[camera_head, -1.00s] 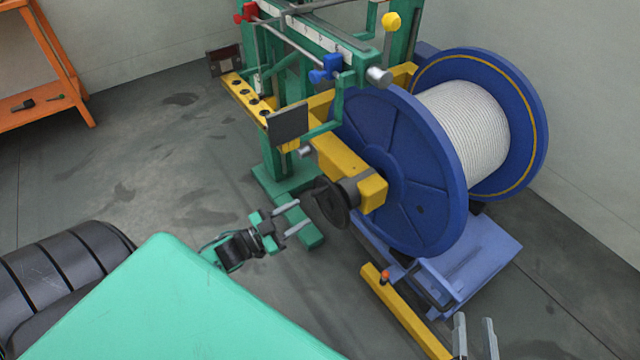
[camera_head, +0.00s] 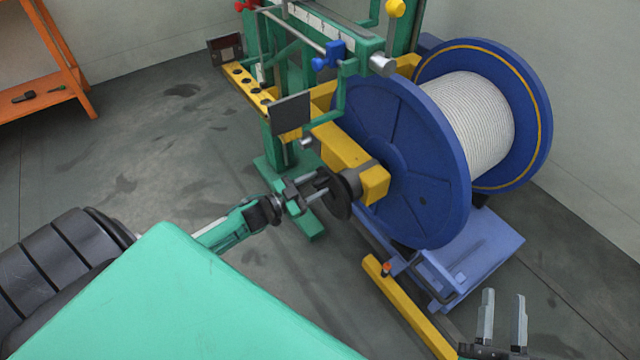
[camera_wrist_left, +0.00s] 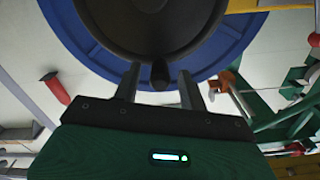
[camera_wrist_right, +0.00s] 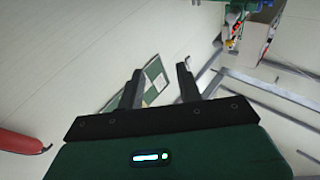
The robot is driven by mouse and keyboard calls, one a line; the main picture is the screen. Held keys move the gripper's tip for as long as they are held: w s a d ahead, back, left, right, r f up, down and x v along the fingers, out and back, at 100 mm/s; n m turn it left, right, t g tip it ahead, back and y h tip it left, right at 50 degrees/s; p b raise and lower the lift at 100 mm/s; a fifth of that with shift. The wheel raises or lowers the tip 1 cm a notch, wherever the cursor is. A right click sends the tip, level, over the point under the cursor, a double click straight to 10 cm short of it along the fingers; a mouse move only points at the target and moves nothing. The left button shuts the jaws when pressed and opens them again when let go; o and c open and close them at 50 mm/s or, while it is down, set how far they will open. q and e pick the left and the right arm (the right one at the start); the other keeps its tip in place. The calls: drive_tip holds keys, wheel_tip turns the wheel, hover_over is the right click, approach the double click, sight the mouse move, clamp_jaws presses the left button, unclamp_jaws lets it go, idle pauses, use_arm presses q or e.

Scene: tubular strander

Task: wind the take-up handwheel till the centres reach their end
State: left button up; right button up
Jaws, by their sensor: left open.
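The take-up handwheel (camera_head: 341,193) is a dark disc on the end of a yellow block (camera_head: 373,184), beside the blue spool. My left gripper (camera_head: 322,183) is at its near face, fingers open. In the left wrist view, the handwheel (camera_wrist_left: 150,30) fills the top, and its dark knob (camera_wrist_left: 160,74) sits between the two open fingers (camera_wrist_left: 160,82), with gaps showing on both sides. The two centres are not clearly visible. My right gripper (camera_head: 502,318) is open and empty at the lower right, away from the machine; its fingers (camera_wrist_right: 160,85) also show apart in the right wrist view.
The blue spool (camera_head: 400,160) carries white rope (camera_head: 470,120). A green frame (camera_head: 280,140) with a yellow panel (camera_head: 247,90) stands behind. A yellow floor bar (camera_head: 405,305) and blue platform (camera_head: 475,255) lie below. An orange shelf (camera_head: 45,105) stands far left, with clear floor between.

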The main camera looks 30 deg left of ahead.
use_arm(q)
drive_tip(key=shift+x, duration=1.1)
use_arm(e)
drive_tip(key=shift+w+d+r+t, duration=0.1)
drive_tip(key=shift+d+r+t, duration=0.05)
drive_tip(key=shift+r+t, duration=0.3)
drive_tip(key=shift+d+r+t, duration=0.15)
drive_tip(key=shift+r+t, duration=0.1)
drive_tip(key=shift+r, duration=0.25)
use_arm(q)
clamp_jaws()
drive_tip(key=shift+d, duration=0.1)
